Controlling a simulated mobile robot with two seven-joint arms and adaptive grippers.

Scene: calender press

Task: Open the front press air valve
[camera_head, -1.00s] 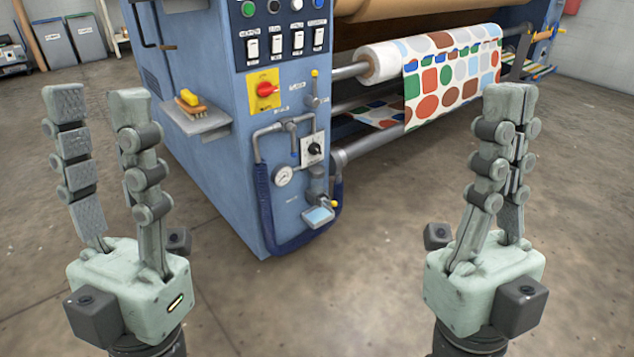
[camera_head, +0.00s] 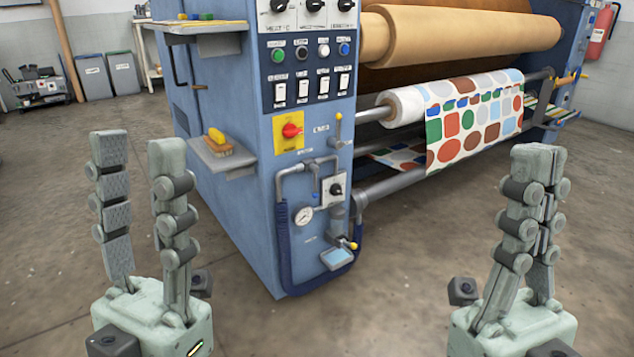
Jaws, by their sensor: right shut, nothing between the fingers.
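The blue calender press (camera_head: 262,235) stands ahead, its control end facing me. On that end is grey air piping with a round gauge (camera_head: 303,215) and a black knob on a white plate (camera_head: 335,190). A yellow-tipped lever (camera_head: 338,128) stands upright above the piping. Another yellow-tipped handle (camera_head: 350,244) sits low, by a small blue-faced box. I cannot tell which one is the front press air valve. My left gripper (camera_head: 139,142) is open and empty, left of the press. My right gripper (camera_head: 540,150) is shut and empty, to the right. Neither touches the press.
A shelf with a brush (camera_head: 218,146) juts from the press's left side. Printed fabric (camera_head: 470,125) hangs from the rollers at right. The floor before the press is clear.

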